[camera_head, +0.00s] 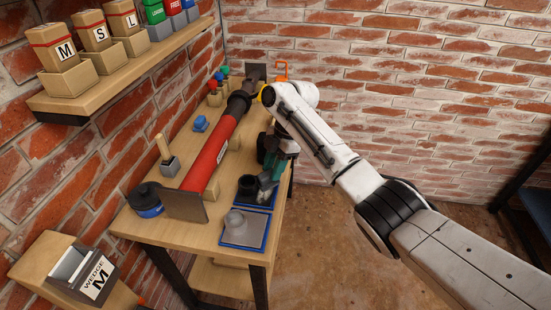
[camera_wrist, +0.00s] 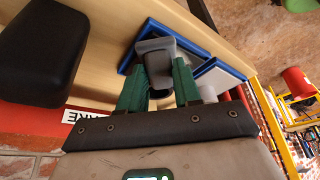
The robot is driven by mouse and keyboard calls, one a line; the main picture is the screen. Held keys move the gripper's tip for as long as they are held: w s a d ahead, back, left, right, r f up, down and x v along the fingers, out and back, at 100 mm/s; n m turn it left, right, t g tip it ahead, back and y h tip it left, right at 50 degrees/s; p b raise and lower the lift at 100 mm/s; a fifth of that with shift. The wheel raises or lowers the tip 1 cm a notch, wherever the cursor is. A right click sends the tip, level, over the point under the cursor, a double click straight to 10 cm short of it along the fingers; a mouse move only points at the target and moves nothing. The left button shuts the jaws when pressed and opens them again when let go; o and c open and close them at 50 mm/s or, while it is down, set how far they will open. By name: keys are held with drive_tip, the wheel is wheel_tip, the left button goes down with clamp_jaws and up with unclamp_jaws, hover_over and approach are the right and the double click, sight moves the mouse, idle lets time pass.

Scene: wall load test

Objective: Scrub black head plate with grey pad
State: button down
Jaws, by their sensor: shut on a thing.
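My gripper (camera_head: 272,180) has green fingers and is low over the right edge of the bench, by two blue-rimmed trays. In the wrist view, my gripper (camera_wrist: 158,88) is shut on a grey pad (camera_wrist: 157,48), which is partly hidden between the fingers. The pad (camera_head: 266,184) looks just above or at the far tray; contact is unclear. A dark plate (camera_head: 256,72), probably the black head plate, stands upright at the far end of a red cylinder (camera_head: 212,152). A greyer plate (camera_head: 185,206) is at its near end.
A box shelf (camera_head: 130,80) overhangs at left.

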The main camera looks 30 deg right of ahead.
drive_tip(key=shift+s+a+f+g+p, duration=0.15)
drive_tip(key=shift+s+a+f+p, duration=0.1)
drive_tip(key=shift+s+a+p, duration=0.3)
drive_tip(key=shift+s+a+f+g+p, duration=0.15)
drive_tip(key=shift+s+a+f+p, duration=0.15)
drive_tip(key=shift+s+a, duration=0.35)
drive_tip(key=s+p, duration=0.1)
drive_tip(key=s+a+p, duration=0.1)
drive_tip(key=p, duration=0.1)
drive_tip(key=s+a+p, duration=0.1)
drive_tip(key=shift+r+p, duration=0.25)
drive_tip(key=shift+p, duration=0.1)
drive_tip(key=shift+s+a+f, duration=0.1)
drive_tip(key=shift+s+a, duration=0.15)
drive_tip(key=shift+a, duration=0.1)
drive_tip(key=shift+a+f, duration=0.1)
drive_tip(key=shift+a, duration=0.15)
drive_tip(key=shift+d, duration=0.1)
drive_tip(key=shift+w+d+r+p, duration=0.1)
drive_tip(key=shift+w+r+p, duration=0.05)
drive_tip(key=shift+r+p, duration=0.45)
drive_tip(key=shift+w+d+r+p, duration=0.1)
drive_tip(key=shift+d+r+p, duration=0.05)
drive_tip(key=shift+r+p, duration=1.05)
drive_tip(key=shift+w+d+r+p, duration=0.1)
drive_tip(key=shift+r+p, duration=0.8)
drive_tip(key=shift+r, duration=0.55)
